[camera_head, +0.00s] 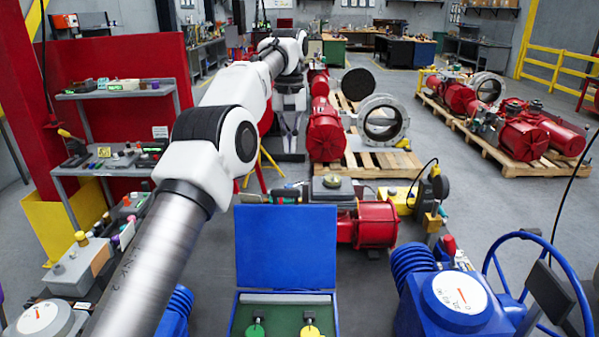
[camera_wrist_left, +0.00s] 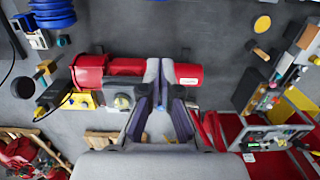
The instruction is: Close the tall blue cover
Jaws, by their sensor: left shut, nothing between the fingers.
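The tall blue cover (camera_head: 286,246) stands upright and open in the head view, at the lower middle. It rises from the back edge of a shallow blue box with a green inside (camera_head: 284,312). A green knob (camera_head: 255,328) and a yellow knob (camera_head: 308,328) show in the box. My left arm reaches far past the cover, and its gripper (camera_head: 290,128) is beyond it, apart from it. In the left wrist view the gripper (camera_wrist_left: 160,88) is shut and empty, over red equipment. The cover cannot be made out there. My right gripper is out of view.
A blue valve actuator with a white dial (camera_head: 459,293) and a blue handwheel (camera_head: 530,260) stand right of the box. A red motor (camera_head: 368,224) lies behind the cover. Grey shelves (camera_head: 115,150) hold parts at the left. Grey floor is bare at the middle right.

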